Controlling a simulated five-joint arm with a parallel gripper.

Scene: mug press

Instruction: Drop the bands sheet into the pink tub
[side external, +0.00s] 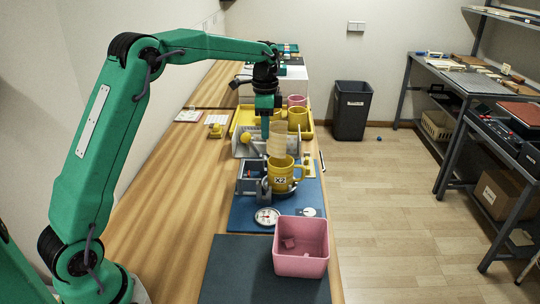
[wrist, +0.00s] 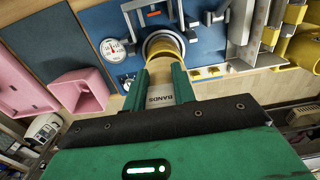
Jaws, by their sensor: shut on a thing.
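My gripper (wrist: 162,82) is shut on the bands sheet (wrist: 160,102), whose BANDS lettering shows upside down between the green fingers. In the side external view the pale, curved sheet (side external: 277,140) stands upright just above the yellow X2 mug (side external: 281,174). I cannot tell whether its lower edge touches the mug. The mug sits in the press on the blue mat. The pink tub (side external: 301,262) stands in front of the blue mat, nearer the camera, with small pink pieces inside. Pink shapes show at the left of the wrist view.
A dial gauge (side external: 267,216) and a white round item (side external: 308,212) lie on the blue mat (side external: 240,214) between press and tub. A yellow tray (side external: 241,118) with yellow mugs stands behind. A dark mat (side external: 235,270) lies left of the tub. The wooden bench (side external: 170,210) is clear at left.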

